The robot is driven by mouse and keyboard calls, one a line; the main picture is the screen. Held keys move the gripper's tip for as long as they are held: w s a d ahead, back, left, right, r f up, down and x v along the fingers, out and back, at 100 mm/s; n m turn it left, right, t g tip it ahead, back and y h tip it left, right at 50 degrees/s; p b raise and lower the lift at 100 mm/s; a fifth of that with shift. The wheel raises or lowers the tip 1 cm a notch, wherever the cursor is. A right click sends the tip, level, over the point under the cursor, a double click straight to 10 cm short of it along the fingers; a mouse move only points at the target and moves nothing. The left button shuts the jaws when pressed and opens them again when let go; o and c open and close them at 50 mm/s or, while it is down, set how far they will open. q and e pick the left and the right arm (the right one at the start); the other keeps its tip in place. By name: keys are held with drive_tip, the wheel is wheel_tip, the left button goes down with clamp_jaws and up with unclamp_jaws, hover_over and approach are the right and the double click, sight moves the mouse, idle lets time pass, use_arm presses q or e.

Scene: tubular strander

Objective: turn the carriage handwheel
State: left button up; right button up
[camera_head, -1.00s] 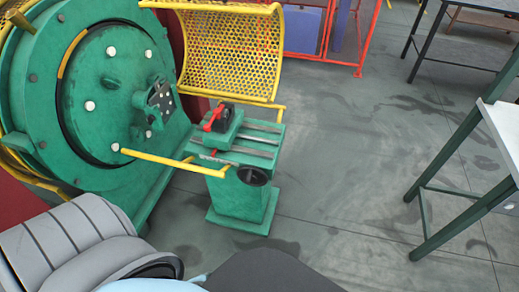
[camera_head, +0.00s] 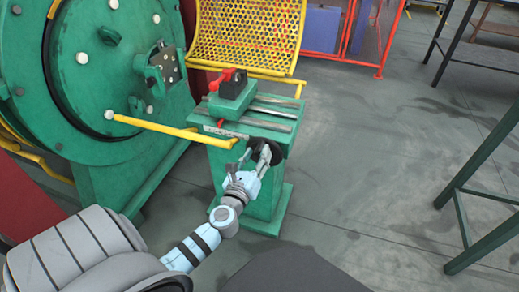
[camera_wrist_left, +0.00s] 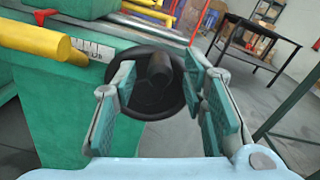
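The carriage handwheel (camera_head: 267,150) is a small black wheel on the front of the green carriage stand. In the left wrist view the handwheel (camera_wrist_left: 148,84) lies straight ahead, with a dark hub or handle at its middle. My left gripper (camera_head: 256,158) is at the handwheel in the head view and covers part of it. In the left wrist view its two green-padded fingers (camera_wrist_left: 166,100) are spread apart, with the wheel seen between and beyond them. Whether they touch the rim cannot be told. My right gripper is not in view.
A yellow bar (camera_head: 160,128) runs from the large green disc (camera_head: 100,60) to the stand, left of the wheel. A red-handled clamp (camera_head: 230,82) sits on the carriage. A yellow mesh guard (camera_head: 247,35) stands behind. The floor (camera_head: 370,150) to the right is clear.

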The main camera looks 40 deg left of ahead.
use_arm(q)
drive_tip(key=shift+x, duration=1.5)
drive_tip(key=shift+c, duration=0.3)
clamp_jaws()
drive_tip(key=shift+f, duration=0.1)
